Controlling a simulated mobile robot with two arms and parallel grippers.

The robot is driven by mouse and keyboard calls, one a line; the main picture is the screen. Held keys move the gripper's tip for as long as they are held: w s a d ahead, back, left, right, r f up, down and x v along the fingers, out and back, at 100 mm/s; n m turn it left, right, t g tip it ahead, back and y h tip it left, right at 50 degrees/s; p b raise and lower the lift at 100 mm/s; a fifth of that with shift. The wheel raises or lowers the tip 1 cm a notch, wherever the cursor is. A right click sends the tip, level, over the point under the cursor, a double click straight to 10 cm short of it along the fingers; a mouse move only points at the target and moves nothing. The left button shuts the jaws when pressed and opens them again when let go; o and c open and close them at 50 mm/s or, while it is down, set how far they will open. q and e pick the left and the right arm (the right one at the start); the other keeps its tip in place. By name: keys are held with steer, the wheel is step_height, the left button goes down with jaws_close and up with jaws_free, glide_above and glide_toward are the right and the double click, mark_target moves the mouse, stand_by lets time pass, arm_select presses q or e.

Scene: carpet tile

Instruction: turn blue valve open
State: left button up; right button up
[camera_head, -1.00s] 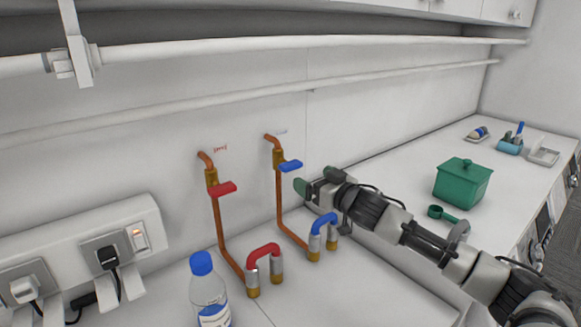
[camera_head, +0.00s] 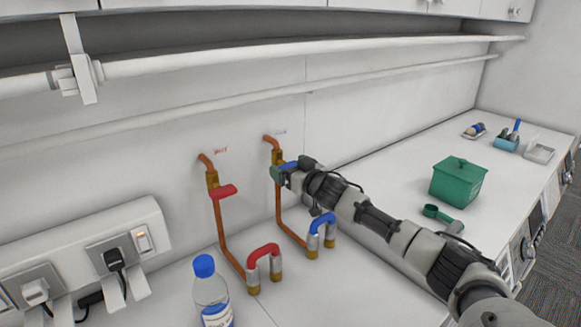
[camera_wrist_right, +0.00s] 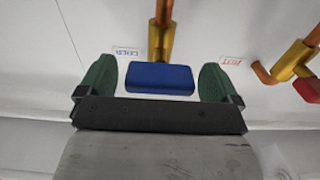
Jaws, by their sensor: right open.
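The blue valve handle (camera_wrist_right: 159,78) sits between the two green fingers of my open right gripper (camera_wrist_right: 158,84) in the right wrist view, with a small gap on each side. In the head view my right gripper (camera_head: 279,172) is at the valve on the brass body of the right copper pipe (camera_head: 278,200), and covers most of the blue handle (camera_head: 291,164). A label reading COLD (camera_wrist_right: 126,52) is on the wall beside it. My left gripper is not in view.
A red valve handle (camera_head: 224,191) is on the pipe to the left. Red (camera_head: 263,250) and blue (camera_head: 322,222) pipe bends stand below. A bottle (camera_head: 211,292) stands in front. A green box (camera_head: 458,182) and a green scoop (camera_head: 437,213) lie on the counter at right.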

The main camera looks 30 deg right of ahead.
steer(key=c, duration=0.9)
steer(key=shift+c, duration=0.2)
steer(key=shift+n, duration=0.3)
steer(key=n+p, duration=0.1)
steer(key=n, duration=0.2)
steer(key=shift+r+n, duration=0.1)
steer(key=shift+n, duration=0.2)
steer(key=n, duration=0.4)
steer(key=shift+n+p, duration=0.3)
steer(key=shift+p, duration=0.1)
steer(key=n, duration=0.4)
steer(key=shift+n, duration=0.3)
steer(key=shift+a+n, duration=0.1)
steer(key=shift+n, duration=2.2)
steer(key=shift+f, duration=0.2)
